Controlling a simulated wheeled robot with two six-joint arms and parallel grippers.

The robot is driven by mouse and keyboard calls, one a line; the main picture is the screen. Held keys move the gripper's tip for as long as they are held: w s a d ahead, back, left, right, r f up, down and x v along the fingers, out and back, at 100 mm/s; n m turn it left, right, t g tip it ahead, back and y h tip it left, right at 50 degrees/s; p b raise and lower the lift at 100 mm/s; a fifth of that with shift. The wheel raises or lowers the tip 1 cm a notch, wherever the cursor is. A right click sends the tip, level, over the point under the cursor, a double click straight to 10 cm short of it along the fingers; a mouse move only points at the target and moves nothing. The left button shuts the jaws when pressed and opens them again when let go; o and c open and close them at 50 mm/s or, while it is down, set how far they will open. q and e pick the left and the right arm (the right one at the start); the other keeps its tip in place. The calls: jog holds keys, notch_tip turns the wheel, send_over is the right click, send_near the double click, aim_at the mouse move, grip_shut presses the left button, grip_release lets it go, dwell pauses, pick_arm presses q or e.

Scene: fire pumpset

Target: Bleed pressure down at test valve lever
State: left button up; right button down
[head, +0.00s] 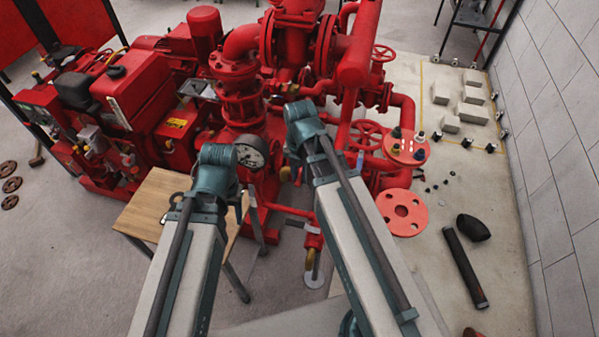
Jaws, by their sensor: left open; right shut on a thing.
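My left gripper (212,198) is mostly hidden behind its own wrist, near the pressure gauge and above the wooden table; it is open. My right gripper (297,172) is mostly hidden behind its own wrist, in front of the red pump pipes. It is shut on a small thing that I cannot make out. A small brass fitting (285,174) shows beside it. A small red valve (313,241) with a pale handle and a downward brass outlet stands lower down. I cannot tell which is the test valve lever.
The red pumpset (140,90) fills the back and left. A wooden table (150,205) stands at the left. A loose red flange (402,213), a dark pipe (465,268) and grey blocks (450,124) lie at the right. A block wall (555,130) bounds the right side.

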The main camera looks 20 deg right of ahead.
jog(key=shift+w+d+r+n, duration=0.1)
jog(key=shift+d+n, duration=0.15)
jog(key=shift+n, duration=0.25)
jog(key=c, duration=0.7)
grip_release()
jog(key=shift+c, duration=0.2)
jog(key=shift+r, duration=0.1)
jog(key=shift+r+p, duration=0.55)
jog(key=shift+p, duration=0.1)
notch_tip(320, 180, up, 12)
jog(key=p, duration=1.2)
jog(key=shift+r, duration=0.2)
